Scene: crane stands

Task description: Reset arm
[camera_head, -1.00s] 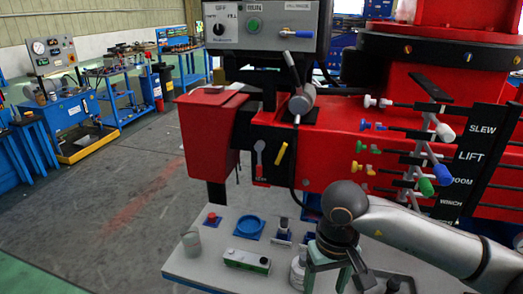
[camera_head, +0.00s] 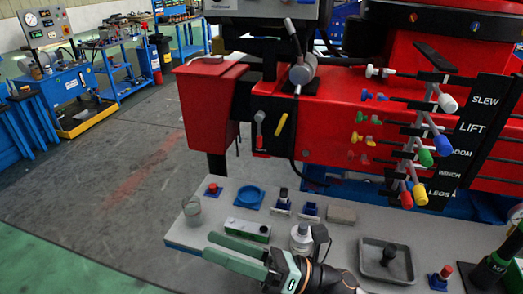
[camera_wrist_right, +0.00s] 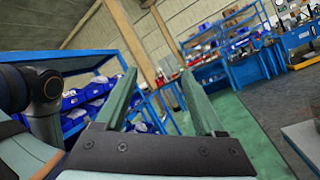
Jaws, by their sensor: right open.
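My right gripper (camera_head: 212,246) is in the head view at the bottom, over the near edge of the grey work table (camera_head: 180,232). Its two green fingers point left and are spread apart, with nothing between them. They are close to a green and white box (camera_head: 247,229), and I cannot tell how high above the table they are. In the right wrist view the open fingers (camera_wrist_right: 160,82) point away from the table towards blue shelving. Most of my right arm is below the head view's edge. My left gripper is in neither view.
The red crane (camera_head: 340,110) with coloured levers (camera_head: 425,158) rises behind. Open floor (camera_head: 110,185) lies left. Blue shelves (camera_wrist_right: 80,100) show in the wrist view.

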